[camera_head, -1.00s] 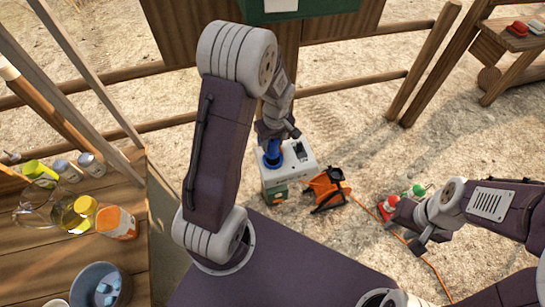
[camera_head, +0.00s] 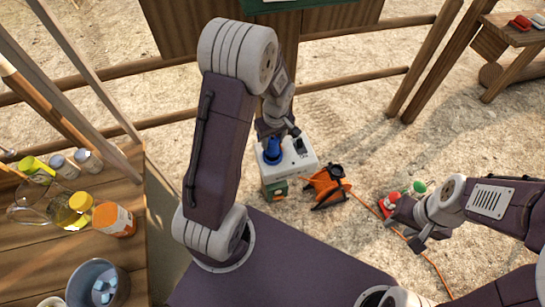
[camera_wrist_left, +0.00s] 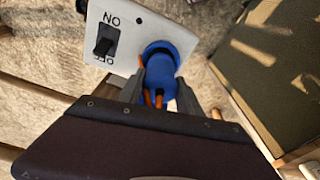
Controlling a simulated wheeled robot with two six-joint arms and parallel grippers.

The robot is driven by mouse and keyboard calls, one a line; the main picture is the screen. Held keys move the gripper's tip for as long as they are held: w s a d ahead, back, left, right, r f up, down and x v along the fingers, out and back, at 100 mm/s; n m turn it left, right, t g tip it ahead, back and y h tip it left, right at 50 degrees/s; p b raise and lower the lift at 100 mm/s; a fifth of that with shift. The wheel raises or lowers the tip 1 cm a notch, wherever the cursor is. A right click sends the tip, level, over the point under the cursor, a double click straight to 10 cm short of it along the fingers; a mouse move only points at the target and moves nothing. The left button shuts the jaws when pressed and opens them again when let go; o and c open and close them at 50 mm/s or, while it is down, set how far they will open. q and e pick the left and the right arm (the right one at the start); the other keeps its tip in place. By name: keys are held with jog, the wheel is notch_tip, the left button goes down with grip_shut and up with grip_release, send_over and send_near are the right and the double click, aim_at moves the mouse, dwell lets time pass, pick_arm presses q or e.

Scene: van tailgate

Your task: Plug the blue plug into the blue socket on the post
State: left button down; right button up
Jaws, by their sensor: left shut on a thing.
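The blue plug (camera_wrist_left: 163,84) is held between the dark fingers of my left gripper (camera_wrist_left: 160,88), which is shut on it. Orange cable shows below it between the fingers. The plug's front is at the blue round socket (camera_wrist_left: 154,46) on the white top of the post (camera_wrist_left: 141,28), lined up with it and seemingly touching. How deep it sits is hidden. In the head view the blue parts (camera_head: 272,150) show on the post (camera_head: 300,160), just below my left wrist. My right gripper (camera_head: 414,240) hangs low at the right, and its fingers are too unclear to judge.
A black ON/OFF switch (camera_wrist_left: 106,40) is beside the socket. An orange and black cable reel (camera_head: 328,187) stands right of the post. Red and green objects (camera_head: 419,187) lie near my right gripper. A wooden shelf with jars (camera_head: 113,218) and a bucket (camera_head: 97,285) is at left.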

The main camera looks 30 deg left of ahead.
pick_arm(q)
jog(key=shift+f+b, duration=1.05)
jog(key=shift+f, duration=0.4)
jog(key=c, duration=0.7)
grip_release()
jog(key=shift+r, duration=0.1)
jog(key=r, duration=0.3)
jog(key=r+p, duration=0.1)
jog(key=r, duration=0.2)
jog(key=d+r, duration=0.1)
jog(key=r, duration=0.2)
jog(key=shift+s, duration=0.3)
